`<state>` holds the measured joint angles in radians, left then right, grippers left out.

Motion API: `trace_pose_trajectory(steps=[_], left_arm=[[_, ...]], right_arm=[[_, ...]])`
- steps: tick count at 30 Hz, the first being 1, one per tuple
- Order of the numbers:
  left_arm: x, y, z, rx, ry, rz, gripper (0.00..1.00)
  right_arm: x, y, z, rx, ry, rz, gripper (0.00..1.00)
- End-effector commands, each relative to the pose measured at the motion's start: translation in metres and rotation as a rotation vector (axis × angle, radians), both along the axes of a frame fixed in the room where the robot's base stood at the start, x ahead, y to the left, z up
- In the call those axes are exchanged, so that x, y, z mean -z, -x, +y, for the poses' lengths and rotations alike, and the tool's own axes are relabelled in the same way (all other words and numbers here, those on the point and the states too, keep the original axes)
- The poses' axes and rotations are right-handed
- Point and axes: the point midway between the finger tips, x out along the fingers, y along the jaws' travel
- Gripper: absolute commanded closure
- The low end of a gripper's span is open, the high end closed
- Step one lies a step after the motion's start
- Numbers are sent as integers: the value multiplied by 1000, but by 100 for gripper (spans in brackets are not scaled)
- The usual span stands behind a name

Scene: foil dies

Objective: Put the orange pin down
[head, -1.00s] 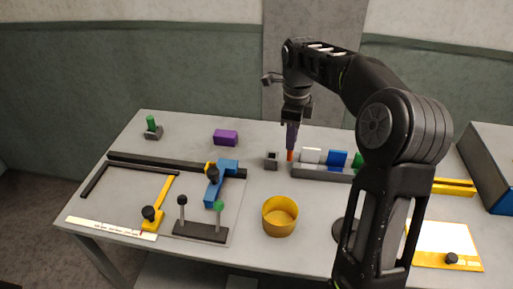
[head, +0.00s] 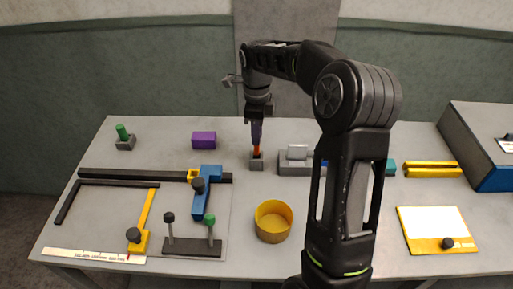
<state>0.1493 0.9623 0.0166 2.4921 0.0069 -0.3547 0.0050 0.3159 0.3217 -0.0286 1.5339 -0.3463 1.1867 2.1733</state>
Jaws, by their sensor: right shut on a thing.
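My right gripper (head: 256,143) points straight down and is shut on the orange pin (head: 257,152). Only a short orange length shows below the fingers. The pin is upright over a small grey block (head: 256,164), and its lower end meets the block's top in the picture. I cannot tell whether the tip is inside the block or just above it. My left gripper is not in view.
A grey rack (head: 290,169) with coloured blocks stands just right, partly behind my arm. A purple block (head: 204,139) lies left, and a green pin (head: 122,131) stands in another holder. A yellow round bin (head: 272,224) is in front.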

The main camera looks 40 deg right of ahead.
Motion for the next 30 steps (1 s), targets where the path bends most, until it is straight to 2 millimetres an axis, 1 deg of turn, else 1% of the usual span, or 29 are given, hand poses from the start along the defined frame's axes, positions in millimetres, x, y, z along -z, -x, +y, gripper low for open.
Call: trace_pose_trajectory(steps=[1, 4, 12, 14, 22, 30], left_arm=[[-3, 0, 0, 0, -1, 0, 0], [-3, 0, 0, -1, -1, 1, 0], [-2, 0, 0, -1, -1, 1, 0], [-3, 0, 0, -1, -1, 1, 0], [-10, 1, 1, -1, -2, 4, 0], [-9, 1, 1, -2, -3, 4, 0]], right_arm=[[6, 1, 0, 1, -1, 2, 100], [14, 0, 0, 0, 0, 0, 100], [15, 0, 0, 0, 0, 0, 100], [18, 0, 0, 0, -1, 1, 100], [50, 0, 0, 0, -1, 1, 100], [52, 0, 0, 0, 0, -1, 100]])
